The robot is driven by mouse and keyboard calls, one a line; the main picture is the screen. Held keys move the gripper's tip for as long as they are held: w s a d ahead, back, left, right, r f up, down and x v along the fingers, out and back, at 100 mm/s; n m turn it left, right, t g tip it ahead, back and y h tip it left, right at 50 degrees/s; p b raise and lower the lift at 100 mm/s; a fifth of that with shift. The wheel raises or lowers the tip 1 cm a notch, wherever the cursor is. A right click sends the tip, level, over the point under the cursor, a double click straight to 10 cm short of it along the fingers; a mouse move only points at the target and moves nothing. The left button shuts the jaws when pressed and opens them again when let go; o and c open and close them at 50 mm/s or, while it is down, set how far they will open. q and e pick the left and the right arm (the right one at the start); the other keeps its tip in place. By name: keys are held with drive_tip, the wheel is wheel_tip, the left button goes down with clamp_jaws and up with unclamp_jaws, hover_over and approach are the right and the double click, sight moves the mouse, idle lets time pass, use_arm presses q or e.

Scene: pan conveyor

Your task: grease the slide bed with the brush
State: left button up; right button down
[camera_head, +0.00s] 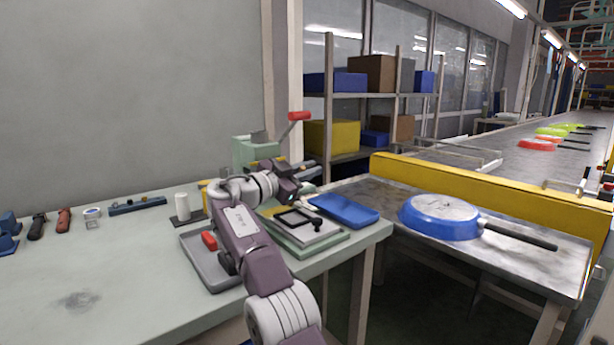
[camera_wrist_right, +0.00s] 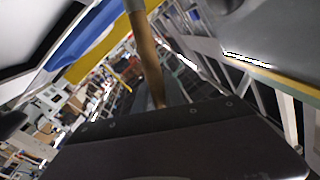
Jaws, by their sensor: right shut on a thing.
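The slide bed, as I take it, is the grey plate (camera_head: 322,229) with a black square frame on a green base, at the right end of the bench. My right gripper (camera_head: 294,191) is at the bed's far left side, above the bench, and is shut on the brush. In the right wrist view the brush shows as a tan stick (camera_wrist_right: 148,62) with a grey end, rising from behind the dark gripper body (camera_wrist_right: 185,140). In the head view the brush is too small to make out, and I cannot tell whether its bristles touch the bed. My left gripper is not in view.
A grey tray (camera_head: 195,258) with a red block (camera_head: 209,241) lies left of the bed. A blue tray (camera_head: 345,210) lies right behind the bed. A green machine with a red-knobbed lever (camera_head: 299,116) stands behind. A blue pan (camera_head: 440,217) sits on the metal table at right.

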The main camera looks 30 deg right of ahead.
drive_tip(key=shift+s, duration=0.2)
wheel_tip(320, 180, up, 9)
drive_tip(key=p, duration=0.8)
idle(0.3)
idle(0.9)
